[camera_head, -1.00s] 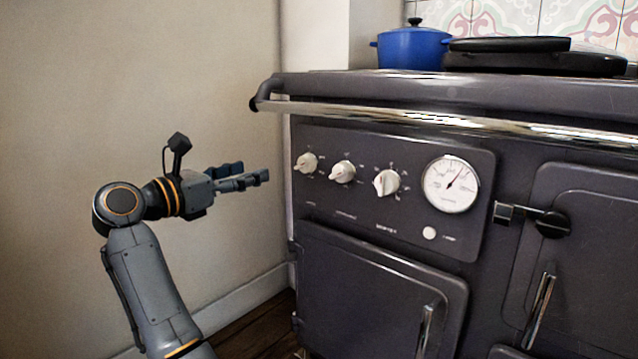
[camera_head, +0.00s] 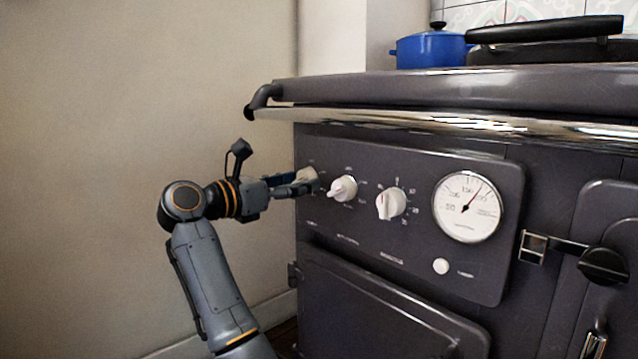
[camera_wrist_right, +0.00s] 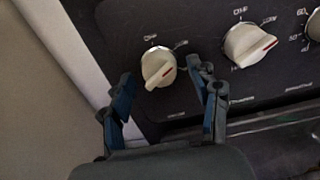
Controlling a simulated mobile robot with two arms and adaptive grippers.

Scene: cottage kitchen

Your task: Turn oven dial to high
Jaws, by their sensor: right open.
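The dark grey oven's control panel (camera_head: 340,225) carries three white dials in a row. The leftmost dial (camera_head: 308,178) is partly covered by my right gripper (camera_head: 299,184) in the head view. In the right wrist view this dial (camera_wrist_right: 158,67) sits between and just beyond the open fingers of my right gripper (camera_wrist_right: 166,97), with nothing held. The middle dial (camera_head: 343,188) also shows in the right wrist view (camera_wrist_right: 249,45). The right dial (camera_head: 390,204) is beside the round gauge (camera_head: 467,206). My left gripper is not in view.
A chrome rail (camera_head: 440,121) runs along the oven front above the dials. A bare wall (camera_head: 140,90) stands close on the left. A latch (camera_head: 603,264) sticks out at right. A blue pot (camera_head: 430,49) stands on top.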

